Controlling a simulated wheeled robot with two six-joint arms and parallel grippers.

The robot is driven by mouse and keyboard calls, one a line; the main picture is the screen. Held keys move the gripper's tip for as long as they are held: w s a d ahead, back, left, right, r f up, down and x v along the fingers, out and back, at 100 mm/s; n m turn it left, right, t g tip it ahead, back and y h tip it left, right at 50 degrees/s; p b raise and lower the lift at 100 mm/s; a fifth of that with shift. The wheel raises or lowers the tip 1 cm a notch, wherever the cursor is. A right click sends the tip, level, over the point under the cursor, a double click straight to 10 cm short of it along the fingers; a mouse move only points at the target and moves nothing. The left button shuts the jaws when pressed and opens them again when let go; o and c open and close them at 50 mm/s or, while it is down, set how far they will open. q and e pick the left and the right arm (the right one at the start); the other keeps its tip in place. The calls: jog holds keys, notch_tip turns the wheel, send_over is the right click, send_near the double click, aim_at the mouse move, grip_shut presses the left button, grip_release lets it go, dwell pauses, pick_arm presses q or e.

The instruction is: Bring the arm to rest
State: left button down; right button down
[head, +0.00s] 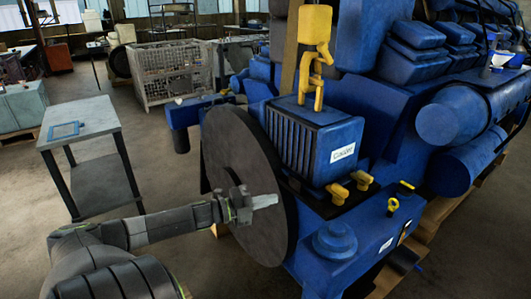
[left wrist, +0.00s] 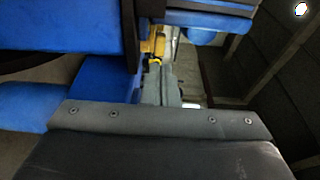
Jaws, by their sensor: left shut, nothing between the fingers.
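My left arm (head: 165,225) reaches in from the lower left of the head view, stretched nearly level. Its gripper (head: 265,201) is shut and empty, in front of the large dark disc (head: 232,165) on the end of the blue engine (head: 345,240). I cannot tell whether the fingertips touch the disc. In the left wrist view, a dark grey part of my own wrist (left wrist: 150,150) fills the bottom, with blue surfaces (left wrist: 60,25) and a yellow part (left wrist: 155,42) beyond. My right gripper is not in view.
A blue cooler box (head: 310,145) with yellow fittings stands on the engine. A grey table (head: 80,125) with a blue tablet-like item (head: 65,130) stands left. A wire crate (head: 170,72) is behind. Open floor lies between table and engine.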

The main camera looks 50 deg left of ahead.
pick_arm(q)
jog(key=shift+s+a, duration=0.15)
jog(key=shift+s, duration=0.15)
jog(key=s+a+f+n+g+y, duration=0.1)
jog(key=s+a+f+n+y, duration=0.2)
jog(key=f, duration=0.6)
jog(key=s+a+f+n+g+y, duration=0.1)
jog(key=s+a+f+n+y, duration=0.1)
jog(key=a+f+n+y, duration=0.5)
jog(key=s+d+f+n+g, duration=0.25)
jog(key=s+f, duration=0.25)
jog(key=f, duration=0.4)
jog(key=s+d+f+n+g, duration=0.2)
jog(key=s+d+f, duration=0.15)
jog(key=f, duration=0.55)
jog(key=s+d+f+n+g+h, duration=0.1)
jog(key=s+d+f+n+g, duration=0.1)
jog(key=s+d+f, duration=0.35)
jog(key=s+d+f+n+g, duration=0.3)
jog(key=s+f, duration=0.3)
jog(key=f, duration=0.2)
jog(key=s+d+f+n+g+h, duration=0.1)
jog(key=s+d+f+g, duration=0.1)
jog(key=s+d+f, duration=0.2)
jog(key=s+d+f+n+g+h, duration=0.1)
jog(key=s+d+f+n+g, duration=0.1)
jog(key=s+d, duration=0.7)
jog(key=d+f, duration=0.1)
jog(key=d, duration=0.2)
jog(key=shift+f, duration=0.35)
